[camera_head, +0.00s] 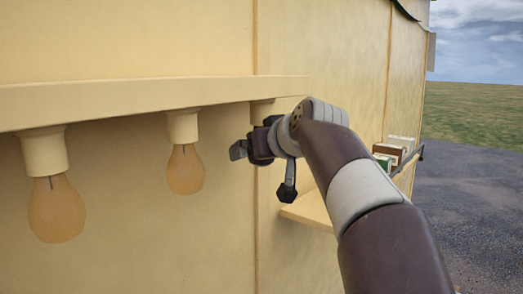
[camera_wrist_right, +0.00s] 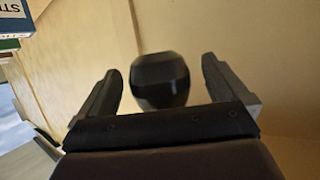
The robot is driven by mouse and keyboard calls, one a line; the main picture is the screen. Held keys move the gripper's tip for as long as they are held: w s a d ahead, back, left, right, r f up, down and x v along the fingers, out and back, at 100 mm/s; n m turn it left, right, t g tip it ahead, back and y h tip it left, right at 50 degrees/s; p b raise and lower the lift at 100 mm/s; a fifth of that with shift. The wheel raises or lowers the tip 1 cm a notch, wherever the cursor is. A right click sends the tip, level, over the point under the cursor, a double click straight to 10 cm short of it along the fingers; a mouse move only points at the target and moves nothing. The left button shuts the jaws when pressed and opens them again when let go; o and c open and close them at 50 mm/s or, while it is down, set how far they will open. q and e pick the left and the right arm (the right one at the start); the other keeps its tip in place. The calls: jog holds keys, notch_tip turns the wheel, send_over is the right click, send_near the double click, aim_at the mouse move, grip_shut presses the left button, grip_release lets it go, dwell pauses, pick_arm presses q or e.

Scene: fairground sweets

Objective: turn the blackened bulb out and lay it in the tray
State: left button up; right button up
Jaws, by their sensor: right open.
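The blackened bulb (camera_wrist_right: 160,80) shows in the right wrist view as a dark rounded shape between the two fingers of my right gripper (camera_wrist_right: 158,72). The fingers are open, with a visible gap on each side of the bulb. In the head view my right gripper (camera_head: 262,160) is just below the third socket (camera_head: 262,109) under the beam. The bulb is not visible there, hidden by the gripper and arm. Two amber bulbs, a near one (camera_head: 56,208) and a middle one (camera_head: 185,170), hang in their sockets to the left. I cannot make out the tray. My left gripper is not in view.
A cream beam (camera_head: 150,95) runs along the wall above the bulbs. A pale ledge (camera_head: 308,211) juts out below my right arm. Small boxes (camera_head: 395,150) stand on a rack farther right, and they also appear at the left of the wrist view.

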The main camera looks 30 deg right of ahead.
dwell(0.3)
jog(key=shift+d+f+n+y+b, duration=0.1)
jog(key=shift+f+n+y+b, duration=0.05)
jog(key=shift+n+y+b, duration=0.2)
jog(key=shift+r+n+y+p, duration=0.3)
jog(key=shift+n+y, duration=0.25)
jog(key=shift+y, duration=0.2)
jog(key=shift+n+y, duration=0.3)
jog(key=shift+f, duration=0.15)
jog(key=shift+a, duration=0.2)
jog(key=shift+d, duration=0.1)
jog(key=c, duration=1.1)
